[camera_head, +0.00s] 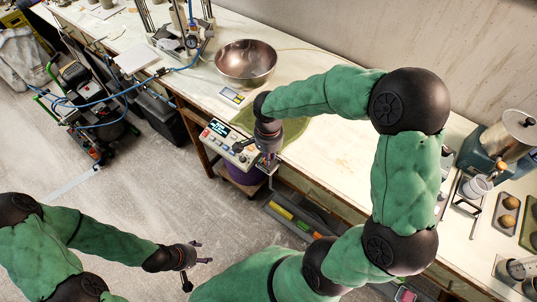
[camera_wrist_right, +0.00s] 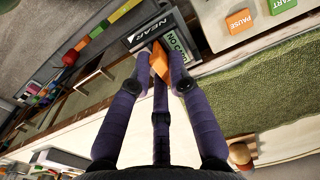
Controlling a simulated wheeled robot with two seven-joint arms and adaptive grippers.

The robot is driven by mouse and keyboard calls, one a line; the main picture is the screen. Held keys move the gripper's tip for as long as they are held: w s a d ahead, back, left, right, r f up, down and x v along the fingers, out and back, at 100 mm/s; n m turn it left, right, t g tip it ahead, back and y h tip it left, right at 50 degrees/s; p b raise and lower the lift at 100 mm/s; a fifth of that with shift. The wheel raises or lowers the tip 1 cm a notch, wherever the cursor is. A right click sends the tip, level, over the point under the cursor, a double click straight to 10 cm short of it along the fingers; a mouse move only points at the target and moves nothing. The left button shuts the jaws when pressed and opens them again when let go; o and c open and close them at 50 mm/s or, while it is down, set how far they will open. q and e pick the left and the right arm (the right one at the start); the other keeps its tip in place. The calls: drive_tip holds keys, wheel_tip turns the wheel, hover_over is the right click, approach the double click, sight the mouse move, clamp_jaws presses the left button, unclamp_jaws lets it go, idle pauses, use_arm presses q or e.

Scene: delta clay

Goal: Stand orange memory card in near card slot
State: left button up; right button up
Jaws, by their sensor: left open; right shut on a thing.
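My right gripper (camera_head: 268,160) is low at the bench's front edge, beside the control panel. In the right wrist view its purple fingers (camera_wrist_right: 158,78) are shut on the orange memory card (camera_wrist_right: 160,60). The near card slot (camera_wrist_right: 138,33), a dark-framed piece marked NEAR, lies just beyond the fingertips. The card overlaps the slot piece in this view; I cannot tell whether it is in the slot or only in front of it. The gripper hides this spot in the head view. My left gripper (camera_head: 195,258) is open and empty over the floor, away from the bench.
The control panel (camera_head: 222,142) has several coloured buttons. A green mat (camera_head: 296,130) lies on the bench beside my right gripper. A metal bowl (camera_head: 246,62) stands further back. Trays with coloured items (camera_head: 290,219) are below the bench edge.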

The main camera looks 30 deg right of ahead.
drive_tip(key=o, duration=0.8)
drive_tip(key=shift+o, duration=0.2)
drive_tip(key=o, duration=0.3)
drive_tip(key=shift+r, duration=0.15)
drive_tip(key=shift+r+p, duration=2.4)
drive_tip(key=shift+r, duration=1)
